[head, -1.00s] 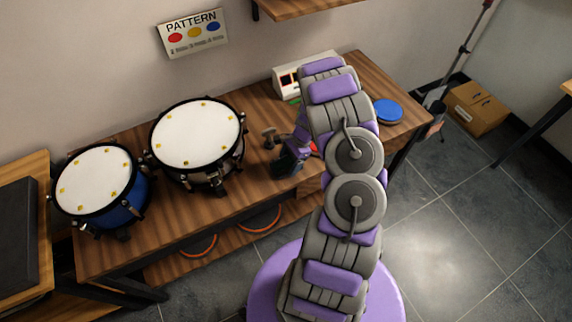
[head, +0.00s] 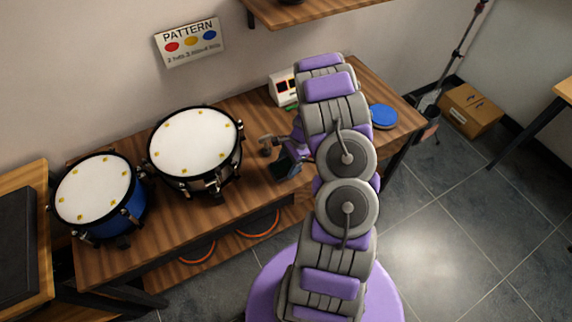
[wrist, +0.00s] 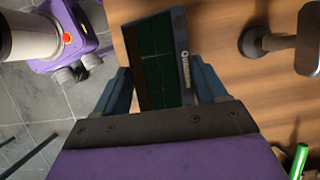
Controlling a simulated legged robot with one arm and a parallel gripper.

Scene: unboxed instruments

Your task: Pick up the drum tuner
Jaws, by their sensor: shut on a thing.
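The drum tuner, a flat dark device with a green gridded screen and a lettered side edge, shows in the wrist view (wrist: 160,62). My gripper (wrist: 160,88) is shut on it, with a blue finger on each side. In the head view my gripper (head: 288,164) is over the wooden bench (head: 180,232), right of the larger drum. The tuner cannot be told clearly from the dark gripper there. Whether it touches the bench is unclear.
A white-headed drum (head: 193,143) and a blue drum (head: 92,190) stand left on the bench. A metal piece with a round base (wrist: 255,42) is close right of the tuner. A green cylinder (wrist: 299,160), white device (head: 282,90) and blue disc (head: 383,116) are also there.

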